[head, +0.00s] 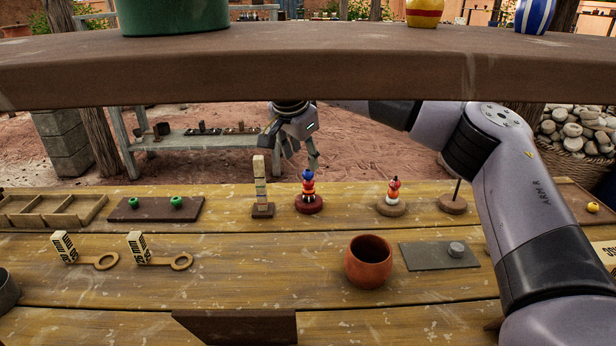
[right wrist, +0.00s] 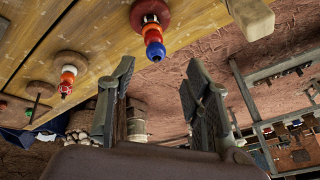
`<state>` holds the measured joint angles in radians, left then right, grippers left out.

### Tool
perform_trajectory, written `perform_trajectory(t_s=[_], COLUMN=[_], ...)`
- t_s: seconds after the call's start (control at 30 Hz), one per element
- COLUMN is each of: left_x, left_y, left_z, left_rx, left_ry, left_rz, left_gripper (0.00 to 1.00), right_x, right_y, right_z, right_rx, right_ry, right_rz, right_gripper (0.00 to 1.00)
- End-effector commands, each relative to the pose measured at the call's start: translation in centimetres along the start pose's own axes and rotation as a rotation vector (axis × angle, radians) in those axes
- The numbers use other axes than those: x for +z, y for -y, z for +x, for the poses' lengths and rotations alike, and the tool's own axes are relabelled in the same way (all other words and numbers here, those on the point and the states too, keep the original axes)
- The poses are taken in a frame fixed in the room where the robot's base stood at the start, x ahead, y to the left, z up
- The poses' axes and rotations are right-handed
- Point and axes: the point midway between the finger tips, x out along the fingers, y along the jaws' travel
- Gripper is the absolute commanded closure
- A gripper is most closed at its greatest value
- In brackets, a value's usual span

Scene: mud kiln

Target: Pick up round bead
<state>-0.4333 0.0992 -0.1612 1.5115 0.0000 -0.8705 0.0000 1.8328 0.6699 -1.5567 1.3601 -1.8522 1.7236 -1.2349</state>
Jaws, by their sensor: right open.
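Several small beads are in the head view. A round yellow bead (head: 593,207) sits at the far right of the table, and two green beads (head: 133,202) (head: 176,201) sit on a dark brown board (head: 154,211). A blue-topped bead stack (head: 308,187) stands on a dark red base; it also shows in the right wrist view (right wrist: 154,35). A shorter stack with a red top (head: 393,191) stands to its right. My right gripper (head: 303,158) is open and empty, beyond the table's far edge; its spread fingers show in the right wrist view (right wrist: 160,75). My left gripper is not in view.
A thick wooden shelf (head: 300,75) crosses above the table. An empty peg (head: 455,195), a block tower (head: 261,185), a clay cup (head: 368,262), a grey plate (head: 425,257) and a divided tray (head: 50,211) stand on the table. The table's middle front is fairly clear.

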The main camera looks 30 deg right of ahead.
Motion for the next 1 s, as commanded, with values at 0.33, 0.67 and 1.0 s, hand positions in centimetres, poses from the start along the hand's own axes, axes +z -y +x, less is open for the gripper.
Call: perform_trajectory(t_s=[0.33, 0.67, 1.0], left_x=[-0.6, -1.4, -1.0], left_y=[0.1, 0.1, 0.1], left_z=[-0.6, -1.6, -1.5], left_rx=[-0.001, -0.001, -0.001], left_ry=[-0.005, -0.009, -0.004], left_rz=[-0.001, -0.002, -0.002], left_gripper=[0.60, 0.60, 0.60], right_x=[0.0, 0.0, 0.0], right_y=[-0.6, -0.6, -0.5], right_z=[3.0, 5.6, 5.6], right_rx=[0.004, 0.000, 0.000], right_ry=[0.001, 0.000, 0.000], right_rz=[0.001, 0.001, 0.001], right_gripper=[0.55, 0.55, 0.71])
